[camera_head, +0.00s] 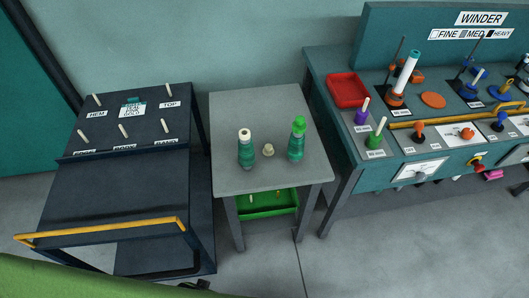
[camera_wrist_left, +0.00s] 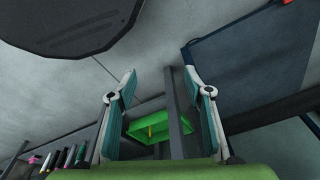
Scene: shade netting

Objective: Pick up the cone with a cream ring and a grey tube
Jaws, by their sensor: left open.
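Two teal-wound cones stand upright on the small grey table in the head view. The left cone (camera_head: 246,155) has a cream top. The right cone (camera_head: 296,148) has a bright green top. A small cream piece (camera_head: 268,150) sits between them. A grey tube cannot be made out on either cone at this size. My left gripper (camera_wrist_left: 160,75) shows in the left wrist view, its two fingers spread apart with nothing between the tips. No cone is visible in that view. Neither gripper shows in the head view.
The grey table (camera_head: 226,108) has a green tray (camera_head: 270,212) beneath its top, which also shows in the left wrist view (camera_wrist_left: 138,133). A dark trolley (camera_head: 150,195) with pegs stands left. The winder bench (camera_head: 325,75) stands right, with a red bin (camera_head: 347,90).

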